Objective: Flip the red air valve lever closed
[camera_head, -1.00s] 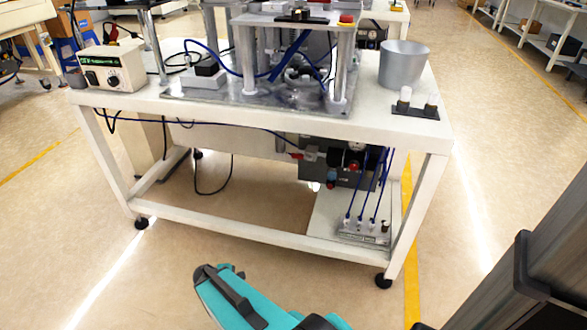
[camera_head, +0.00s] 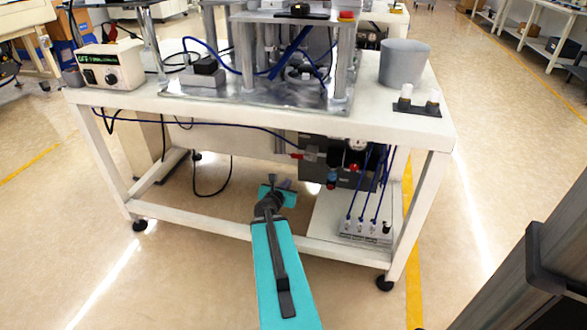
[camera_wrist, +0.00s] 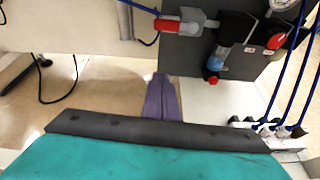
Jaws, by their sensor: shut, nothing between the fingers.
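The red air valve lever (camera_head: 296,156) is at the left of the dark pneumatic unit under the table. In the wrist view the red lever (camera_wrist: 167,25) lies roughly horizontal, pointing left from its pale valve body (camera_wrist: 192,18). My gripper (camera_head: 286,183) is under the tabletop, below and slightly left of the lever in the picture. In the wrist view the purple fingers of my gripper (camera_wrist: 161,78) are together and empty, pointing up toward the lever with a visible gap. Nothing hides the lever in the wrist view.
The dark unit carries a red knob (camera_wrist: 275,41), a blue cup-like part (camera_wrist: 215,61) and a gauge (camera_head: 357,145). Blue hoses (camera_head: 382,185) run down to a small valve block (camera_head: 365,231) at right. The table's lower front rail (camera_head: 215,210) passes near my arm.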

